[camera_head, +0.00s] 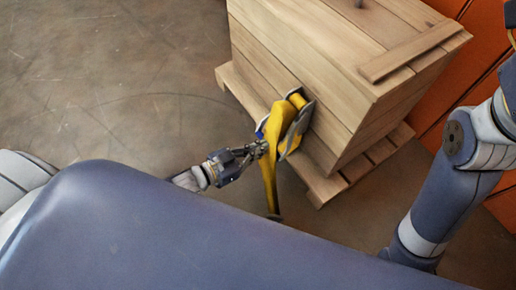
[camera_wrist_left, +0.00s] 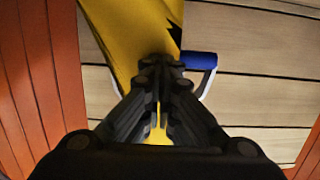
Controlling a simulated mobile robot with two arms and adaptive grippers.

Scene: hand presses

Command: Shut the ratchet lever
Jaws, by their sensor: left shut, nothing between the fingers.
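The ratchet lever, with a grey metal frame (camera_head: 305,117) and a blue grip (camera_head: 261,131), is on the side of a wooden crate (camera_head: 300,60). A yellow strap (camera_head: 270,185) runs through it and hangs down. The lever's blue grip (camera_wrist_left: 200,61) also shows in the left wrist view, just right of the fingertips. My left gripper (camera_head: 262,149) is shut and empty, with its tips at the yellow strap and close to the blue grip; I cannot tell if they touch. In the left wrist view the gripper (camera_wrist_left: 160,65) overlaps the strap (camera_wrist_left: 130,35). My right gripper is out of view.
The crate stands on a pallet-like base (camera_head: 322,187) that sticks out beneath it. Orange panels (camera_head: 450,85) stand behind it at the right. Bare concrete floor (camera_head: 110,80) lies open to the left. My right arm shows at the right edge.

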